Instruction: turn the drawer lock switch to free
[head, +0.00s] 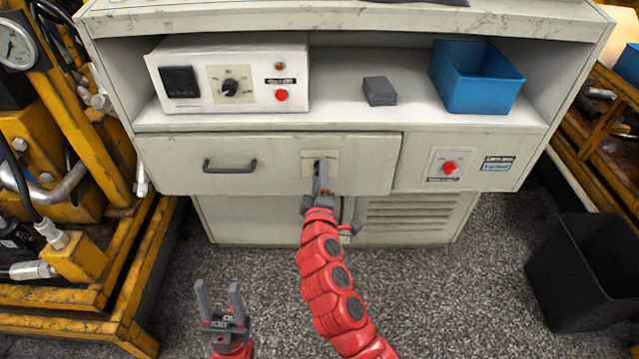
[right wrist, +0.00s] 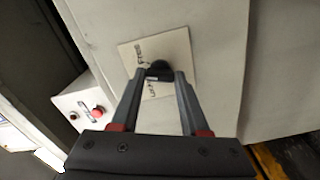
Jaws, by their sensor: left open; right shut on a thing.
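The drawer lock switch is a black knob on a pale square plate (head: 308,163) on the drawer front, right of the drawer handle. In the right wrist view the black knob (right wrist: 159,70) sits between my right fingertips, with partly readable lettering on its plate (right wrist: 180,48). My right gripper (head: 320,168) is shut on the knob and hides most of it in the head view. The drawer (head: 270,180) sits flush in the cabinet, with a dark handle (head: 230,166). My left gripper (head: 218,290) is open and empty, low in front of the cabinet.
On the shelf above stand a control box (head: 228,75) with a dial and red button, a dark small block (head: 379,91) and a blue bin (head: 474,78). A red switch (head: 449,168) is right of the drawer. Yellow machinery (head: 75,250) stands left, a black bin (head: 585,270) right.

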